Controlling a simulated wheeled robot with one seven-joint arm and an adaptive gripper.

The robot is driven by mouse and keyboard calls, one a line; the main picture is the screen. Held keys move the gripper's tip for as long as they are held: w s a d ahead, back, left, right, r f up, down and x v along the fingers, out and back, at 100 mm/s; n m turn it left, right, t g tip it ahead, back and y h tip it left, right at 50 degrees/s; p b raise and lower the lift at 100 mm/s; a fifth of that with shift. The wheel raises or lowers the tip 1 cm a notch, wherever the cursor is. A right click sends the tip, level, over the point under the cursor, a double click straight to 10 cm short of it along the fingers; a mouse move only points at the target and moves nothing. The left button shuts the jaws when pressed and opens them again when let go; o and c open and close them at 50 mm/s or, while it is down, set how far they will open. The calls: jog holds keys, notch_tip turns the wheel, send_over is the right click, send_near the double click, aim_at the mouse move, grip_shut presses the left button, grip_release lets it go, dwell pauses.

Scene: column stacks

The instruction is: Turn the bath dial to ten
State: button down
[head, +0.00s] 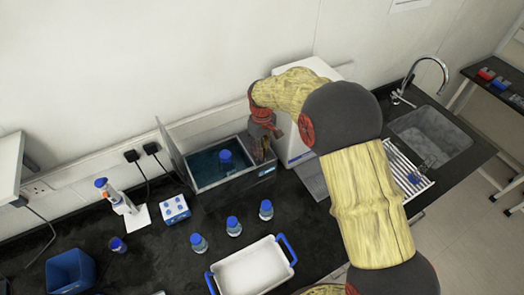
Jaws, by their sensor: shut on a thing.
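The water bath (238,186) is a grey open tank on the black bench, holding blue-green water. A blue-capped bottle (226,160) stands in the water. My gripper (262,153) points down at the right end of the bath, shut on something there. It appears to be the bath dial, but the dial itself is hidden behind the gripper and arm, so its setting cannot be read.
Several blue-capped bottles (233,226) stand in front of the bath, near a white tray with blue handles (252,268). A white box (300,140) stands close behind my arm. A sink (430,138) is right.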

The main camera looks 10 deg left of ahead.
jog(key=m+b, duration=0.1)
jog(key=m, duration=0.5)
jog(key=shift+m, duration=0.3)
jog(key=m, duration=0.6)
jog(key=shift+b, duration=0.4)
jog(key=shift+m, duration=0.3)
jog(key=c, duration=1.5)
grip_release()
jog(key=shift+c, duration=0.2)
notch_tip(320, 180, up, 12)
